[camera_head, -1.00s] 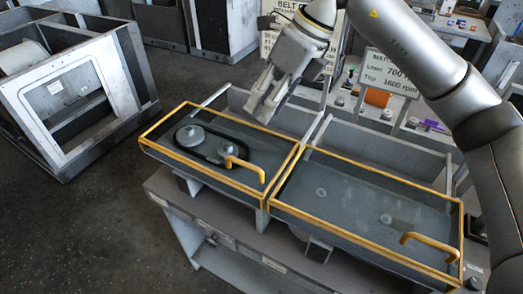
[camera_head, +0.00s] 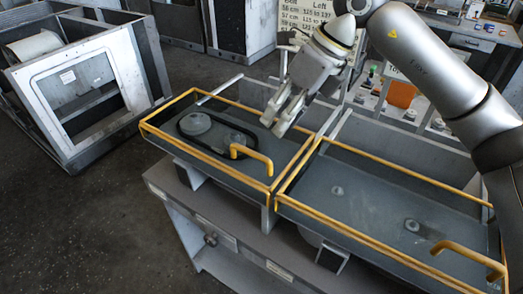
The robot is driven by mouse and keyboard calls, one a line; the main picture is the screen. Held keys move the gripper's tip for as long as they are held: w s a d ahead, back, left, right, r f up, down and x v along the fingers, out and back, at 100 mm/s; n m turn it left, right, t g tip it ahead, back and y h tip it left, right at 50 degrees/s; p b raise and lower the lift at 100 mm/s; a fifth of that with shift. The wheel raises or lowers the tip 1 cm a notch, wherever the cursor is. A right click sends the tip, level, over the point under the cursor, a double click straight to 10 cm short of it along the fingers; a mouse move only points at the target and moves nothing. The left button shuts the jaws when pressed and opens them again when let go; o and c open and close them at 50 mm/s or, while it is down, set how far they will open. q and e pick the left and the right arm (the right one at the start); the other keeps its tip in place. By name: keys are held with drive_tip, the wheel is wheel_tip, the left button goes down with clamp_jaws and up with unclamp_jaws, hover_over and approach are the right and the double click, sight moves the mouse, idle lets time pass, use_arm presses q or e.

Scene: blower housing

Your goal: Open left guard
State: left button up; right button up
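The left guard (camera_head: 190,148) is a see-through cover with a yellow frame, lying shut over a belt and pulleys. Its yellow handle (camera_head: 256,158) stands at its front right. The right guard (camera_head: 370,210) lies shut beside it, with its own yellow handle (camera_head: 465,256) at the front right corner. My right gripper (camera_head: 277,122) points down over the right part of the left guard, behind and above the handle and apart from it. Its fingers look parted with nothing between them. My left gripper is not in view.
Signs (camera_head: 305,14) stand behind the housing, partly hidden by my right arm. An orange item (camera_head: 400,94) lies among small things behind the right guard. A grey cabinet frame (camera_head: 85,85) stands at the left. The floor (camera_head: 70,220) at the front left is clear.

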drive_tip(key=p, duration=0.3)
hover_over(263, 168)
wheel_tip(263, 168, down, 8)
drive_tip(key=shift+r, duration=0.15)
drive_tip(key=shift+a+f, duration=0.2)
drive_tip(key=shift+f, duration=0.45)
clamp_jaws()
